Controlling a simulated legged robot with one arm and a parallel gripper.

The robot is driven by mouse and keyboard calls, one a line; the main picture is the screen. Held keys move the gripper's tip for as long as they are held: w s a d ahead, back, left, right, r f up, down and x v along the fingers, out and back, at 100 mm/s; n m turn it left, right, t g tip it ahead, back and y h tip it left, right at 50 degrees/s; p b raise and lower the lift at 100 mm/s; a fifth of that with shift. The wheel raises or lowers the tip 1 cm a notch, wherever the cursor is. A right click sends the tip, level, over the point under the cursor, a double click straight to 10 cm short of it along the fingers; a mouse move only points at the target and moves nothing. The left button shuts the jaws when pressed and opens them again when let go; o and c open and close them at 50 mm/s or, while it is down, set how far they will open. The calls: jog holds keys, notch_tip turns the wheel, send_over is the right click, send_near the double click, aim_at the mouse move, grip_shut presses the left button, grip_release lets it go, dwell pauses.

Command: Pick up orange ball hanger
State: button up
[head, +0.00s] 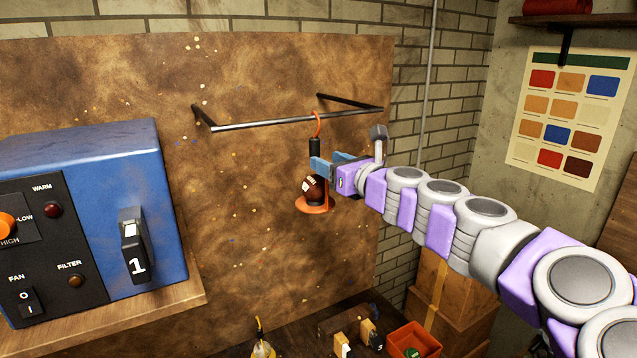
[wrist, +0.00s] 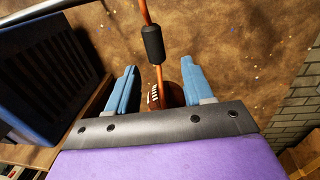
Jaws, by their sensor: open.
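The orange ball hanger (head: 317,124) hangs by its hook from a dark metal rail (head: 285,119) on the brown board. It has a black grip (head: 314,147) and an orange base ring (head: 314,208) with a brown ball (head: 313,188) resting on it. My gripper (head: 325,165) is open at the hanger, just below the black grip. In the wrist view the black grip (wrist: 153,43) and orange rod stand between and beyond my blue fingers (wrist: 158,85), with space on both sides. The ball (wrist: 168,96) is partly hidden behind my gripper's palm edge.
A blue machine (head: 130,190) marked 1 stands on a wooden shelf at left. Below are a dark bench, an orange bin (head: 413,341) and several small items. Cardboard boxes (head: 450,295) stand at lower right. A color chart (head: 570,120) hangs on the right wall.

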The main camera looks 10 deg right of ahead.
jog(key=x, duration=0.5)
jog(key=shift+w+a+f+p, duration=0.15)
jog(key=shift+w+a+p, duration=0.1)
jog(key=shift+a+p, duration=0.15)
jog(key=shift+d, duration=0.15)
jog(key=shift+s+d, duration=0.1)
jog(key=shift+d, duration=0.05)
jog(key=shift+c, duration=0.3)
grip_shut()
